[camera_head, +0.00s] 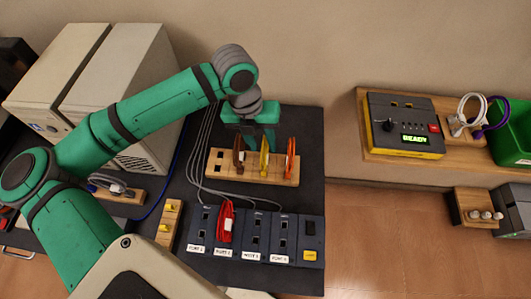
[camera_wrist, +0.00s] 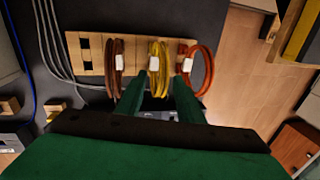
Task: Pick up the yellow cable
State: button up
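The yellow cable (camera_head: 264,160) is a coil with a white tag. It hangs in the wooden rack (camera_head: 220,165) between a brown cable (camera_head: 238,156) and an orange cable (camera_head: 291,158). The yellow cable also shows in the wrist view (camera_wrist: 153,70), upright and roughly in line with the gap between my fingers. My gripper (camera_wrist: 158,88) is open and empty, its fingers spread on either side of that line. In the head view my gripper (camera_head: 252,136) is at the back of the rack, near the cables. Whether a finger touches a cable I cannot tell.
A row of dark labelled modules (camera_head: 251,239), one holding a red cable (camera_head: 226,222), lies in front of the rack. Grey cables run left of it. A beige computer case (camera_head: 120,90) stands at left. A wall shelf (camera_head: 370,140) with a display device (camera_head: 405,127) is at right.

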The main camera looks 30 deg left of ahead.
jog(key=shift+w+d+f, duration=0.1)
jog(key=shift+d+f, duration=0.1)
jog(key=shift+f, duration=0.65)
jog(key=shift+w+d+f, duration=0.1)
jog(key=shift+d+f, duration=0.15)
jog(key=shift+f, duration=0.65)
jog(key=shift+w+d+f, duration=0.1)
jog(key=shift+d+f, duration=0.1)
jog(key=shift+f, duration=0.65)
grip_shut()
